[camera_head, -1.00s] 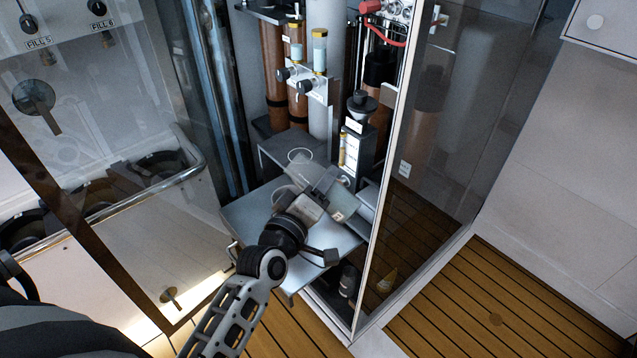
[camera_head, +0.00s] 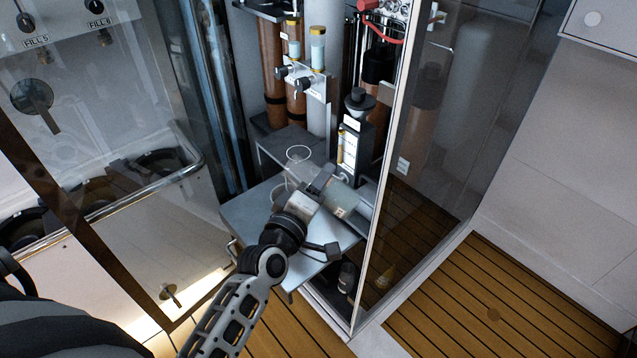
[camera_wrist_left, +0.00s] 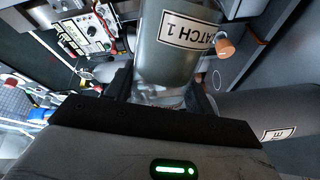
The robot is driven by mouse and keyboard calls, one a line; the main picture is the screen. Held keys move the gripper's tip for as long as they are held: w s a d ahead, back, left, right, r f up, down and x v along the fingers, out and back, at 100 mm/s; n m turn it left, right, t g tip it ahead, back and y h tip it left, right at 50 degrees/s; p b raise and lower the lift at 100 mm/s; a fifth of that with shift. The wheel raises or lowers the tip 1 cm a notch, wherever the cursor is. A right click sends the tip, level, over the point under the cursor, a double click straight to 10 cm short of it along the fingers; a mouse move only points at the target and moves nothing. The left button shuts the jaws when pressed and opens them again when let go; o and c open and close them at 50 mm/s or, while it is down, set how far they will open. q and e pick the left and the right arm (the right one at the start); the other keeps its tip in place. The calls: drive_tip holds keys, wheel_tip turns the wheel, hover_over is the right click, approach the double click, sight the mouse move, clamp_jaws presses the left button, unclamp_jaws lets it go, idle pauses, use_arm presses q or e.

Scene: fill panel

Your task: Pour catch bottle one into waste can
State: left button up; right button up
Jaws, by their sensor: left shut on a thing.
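My left gripper (camera_head: 318,190) is shut on catch bottle one, over the shelf of the open cabinet. The grey, partly see-through bottle (camera_head: 346,203) looks tilted in the head view. In the left wrist view the bottle (camera_wrist_left: 180,58) fills the upper middle, with its CATCH 1 label showing. Its narrower clear part sits between the dark fingers. I cannot make out the waste can for sure; a dark grey cylinder (camera_wrist_left: 250,108) at the right of the wrist view bears a label of which only an E shows. My right gripper is not in view.
A grey shelf (camera_head: 245,217) lies under the gripper, with clear round glassware (camera_head: 299,153) behind. A dark labelled unit (camera_head: 352,140) and brown columns (camera_head: 272,70) stand at the back. A glass door (camera_head: 440,130) bounds the right side. Dark containers (camera_head: 347,276) sit below the shelf.

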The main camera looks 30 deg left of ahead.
use_arm(q)
drive_tip(key=shift+n, duration=0.4)
drive_tip(key=shift+f+n, duration=0.1)
drive_tip(key=shift+n, duration=0.2)
drive_tip(key=shift+f+n, duration=0.1)
drive_tip(key=shift+n, duration=0.3)
drive_tip(key=shift+a, duration=0.1)
drive_tip(key=shift+f+n, duration=0.1)
drive_tip(key=shift+n, duration=0.3)
